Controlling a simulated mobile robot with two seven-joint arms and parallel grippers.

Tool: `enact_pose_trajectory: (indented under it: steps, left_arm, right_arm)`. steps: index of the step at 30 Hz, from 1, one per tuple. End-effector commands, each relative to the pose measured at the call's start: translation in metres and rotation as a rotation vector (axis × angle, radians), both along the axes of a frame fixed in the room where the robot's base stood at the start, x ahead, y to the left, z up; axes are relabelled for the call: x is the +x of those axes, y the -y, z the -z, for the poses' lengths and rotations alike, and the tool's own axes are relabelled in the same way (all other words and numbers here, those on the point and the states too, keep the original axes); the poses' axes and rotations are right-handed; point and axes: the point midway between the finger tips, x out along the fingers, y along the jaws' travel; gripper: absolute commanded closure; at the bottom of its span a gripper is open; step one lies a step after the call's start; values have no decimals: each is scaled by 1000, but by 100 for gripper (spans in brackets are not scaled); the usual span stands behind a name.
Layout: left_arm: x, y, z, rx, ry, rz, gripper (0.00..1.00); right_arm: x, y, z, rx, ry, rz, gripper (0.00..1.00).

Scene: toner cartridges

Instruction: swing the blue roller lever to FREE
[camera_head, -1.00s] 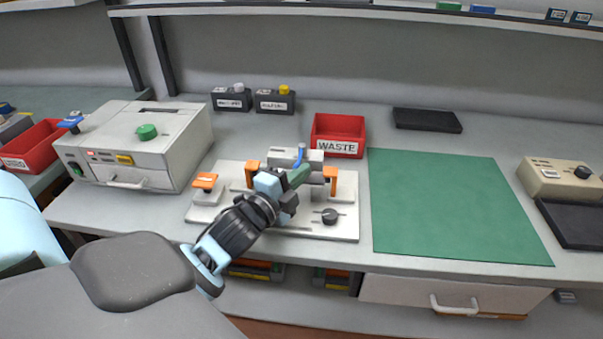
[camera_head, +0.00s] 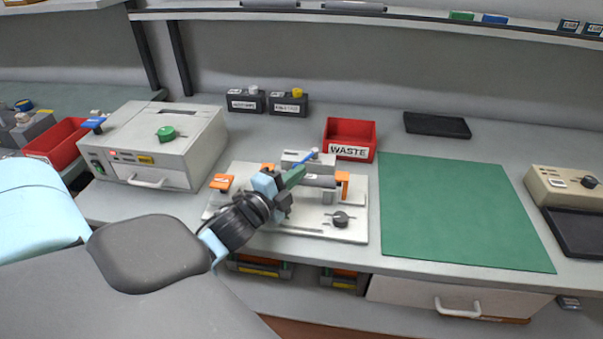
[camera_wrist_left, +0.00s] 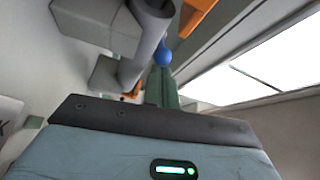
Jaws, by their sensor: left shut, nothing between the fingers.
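The blue roller lever (camera_head: 308,156) is on the fixture (camera_head: 345,230) on the bench, behind the grey roller (camera_head: 322,181). It leans up and to the right in the head view. Its round blue knob (camera_wrist_left: 163,55) shows in the left wrist view, at the far end of the green fingers (camera_wrist_left: 160,88). My left gripper (camera_head: 296,175) reaches over the fixture from the front left, shut and empty, with its fingertips close to the lever. I cannot tell whether they touch it. No FREE mark is readable. My right gripper is out of view.
Orange clamps (camera_head: 221,182) and a black knob (camera_head: 340,219) stand on the fixture around my gripper. A red WASTE bin (camera_head: 350,134) is behind it. A grey machine (camera_head: 160,143) stands left. The green mat (camera_head: 462,212) to the right is clear.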

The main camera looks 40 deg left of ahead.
Motion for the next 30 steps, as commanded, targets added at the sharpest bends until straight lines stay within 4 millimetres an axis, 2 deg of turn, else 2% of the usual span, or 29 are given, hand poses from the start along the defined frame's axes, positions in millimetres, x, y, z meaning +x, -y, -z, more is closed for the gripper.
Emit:
enact_pose_trajectory:
  steps: [9, 30]
  left_arm:
    - [-2, -11, 0, -1, -1, -1, 100]
    - [-1, -11, -1, -1, 0, 0, 100]
  right_arm:
    - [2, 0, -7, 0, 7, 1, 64]
    - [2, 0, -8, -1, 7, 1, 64]
